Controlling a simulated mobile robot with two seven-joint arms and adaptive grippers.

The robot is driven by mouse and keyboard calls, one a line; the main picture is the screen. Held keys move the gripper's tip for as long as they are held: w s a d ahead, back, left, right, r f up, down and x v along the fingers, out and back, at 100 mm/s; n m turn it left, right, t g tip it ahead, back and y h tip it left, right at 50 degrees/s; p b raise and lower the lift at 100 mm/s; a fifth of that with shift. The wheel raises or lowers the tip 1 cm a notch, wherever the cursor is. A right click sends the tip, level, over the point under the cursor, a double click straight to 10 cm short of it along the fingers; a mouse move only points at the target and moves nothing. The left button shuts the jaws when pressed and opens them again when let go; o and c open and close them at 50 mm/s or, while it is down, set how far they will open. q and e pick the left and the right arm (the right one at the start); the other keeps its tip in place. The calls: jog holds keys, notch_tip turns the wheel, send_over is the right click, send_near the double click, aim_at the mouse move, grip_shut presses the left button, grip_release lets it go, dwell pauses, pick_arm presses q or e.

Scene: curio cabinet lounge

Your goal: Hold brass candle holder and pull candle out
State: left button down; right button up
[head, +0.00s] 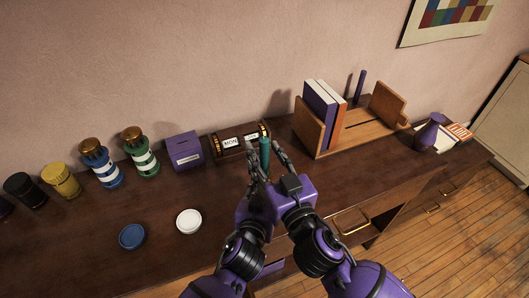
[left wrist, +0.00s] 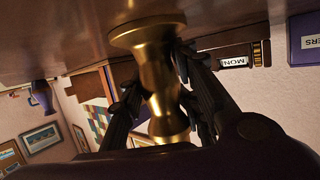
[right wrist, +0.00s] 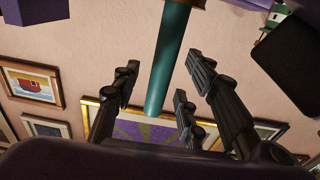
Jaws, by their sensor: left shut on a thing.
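The teal candle (head: 265,150) stands upright over the dark cabinet top. In the right wrist view the candle (right wrist: 170,60) rises from a brass rim at the picture's top edge. The brass candle holder (left wrist: 158,85) shows in the left wrist view, its round foot at the table surface. My left gripper (left wrist: 156,78) is shut around the holder's body; in the head view it is mostly hidden. My right gripper (right wrist: 160,90) is open, its fingers on both sides of the candle with gaps between. It also shows in the head view (head: 267,155).
Behind stand a purple box (head: 183,152) and a MON-labelled brown box (head: 233,140). Striped jars (head: 140,152) are left, a wooden book rack (head: 345,130) right. White (head: 188,221) and blue (head: 132,237) discs lie front left. A purple vase (head: 428,132) stands far right.

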jog(key=shift+w+a, duration=0.15)
jog(key=shift+w, duration=0.25)
jog(key=shift+c, duration=0.2)
grip_shut()
